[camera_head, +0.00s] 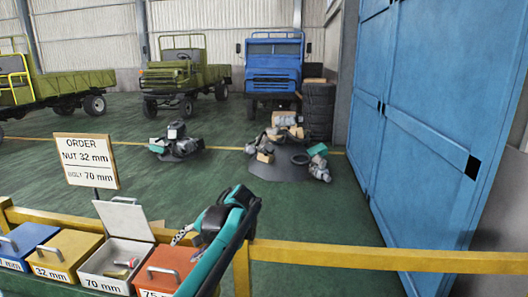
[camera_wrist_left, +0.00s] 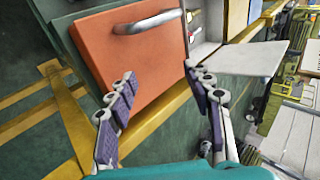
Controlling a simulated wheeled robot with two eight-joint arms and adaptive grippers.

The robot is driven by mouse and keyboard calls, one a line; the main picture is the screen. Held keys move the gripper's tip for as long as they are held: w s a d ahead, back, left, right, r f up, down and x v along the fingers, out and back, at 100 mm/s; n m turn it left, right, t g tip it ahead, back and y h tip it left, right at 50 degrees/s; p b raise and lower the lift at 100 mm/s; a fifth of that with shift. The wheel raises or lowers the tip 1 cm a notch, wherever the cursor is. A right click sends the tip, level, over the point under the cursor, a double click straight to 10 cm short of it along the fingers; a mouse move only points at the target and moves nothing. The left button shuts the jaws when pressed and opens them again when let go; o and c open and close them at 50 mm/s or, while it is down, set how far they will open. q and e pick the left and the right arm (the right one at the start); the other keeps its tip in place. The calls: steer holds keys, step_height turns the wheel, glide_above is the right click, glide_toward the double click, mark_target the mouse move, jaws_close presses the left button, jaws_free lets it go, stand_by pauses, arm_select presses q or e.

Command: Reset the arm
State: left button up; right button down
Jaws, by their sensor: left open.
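My left arm reaches over the row of boxes, and its gripper (camera_head: 182,236) is near the orange box (camera_head: 165,268) and the open 70 mm box (camera_head: 97,265). In the left wrist view the two fingers of my left gripper (camera_wrist_left: 160,95) are spread apart with nothing between them. The orange box (camera_wrist_left: 135,65) with its grey handle lies beyond the fingers, lid shut. The 70 mm box has its lid (camera_head: 125,219) raised, and small parts (camera_head: 121,270) lie inside. My right gripper is not in view.
A yellow 32 mm box (camera_head: 66,255) and a blue box (camera_head: 27,244) stand left, both shut. An order sign (camera_head: 86,161) reads nut 32 mm, bolt 70 mm. A yellow rail (camera_head: 380,258) runs behind the boxes. Trucks stand far back.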

arm_select(q)
steer(key=shift+t+h, duration=0.3)
steer(key=shift+h, duration=0.6)
steer(key=s, duration=0.3)
steer(key=s+a, duration=0.1)
steer(key=s, duration=0.1)
steer(key=shift+s+f, duration=0.15)
steer(key=shift+f, duration=0.1)
steer(key=s+d+f+t+h, duration=0.1)
steer(key=s+f+h, duration=0.1)
steer(key=s+f, duration=0.2)
steer(key=s+d+f+n+t+h, duration=0.1)
steer(key=s+d+f+t+h, duration=0.1)
steer(key=s, duration=0.8)
steer(key=s+d+f+t+h, duration=0.1)
steer(key=s+f+h, duration=0.1)
steer(key=s+f, duration=0.3)
steer(key=s, duration=0.2)
steer(key=shift+s+d+f+n+t+h, duration=0.3)
steer(key=shift+s+d+f+n, duration=0.05)
steer(key=shift+d+n, duration=0.05)
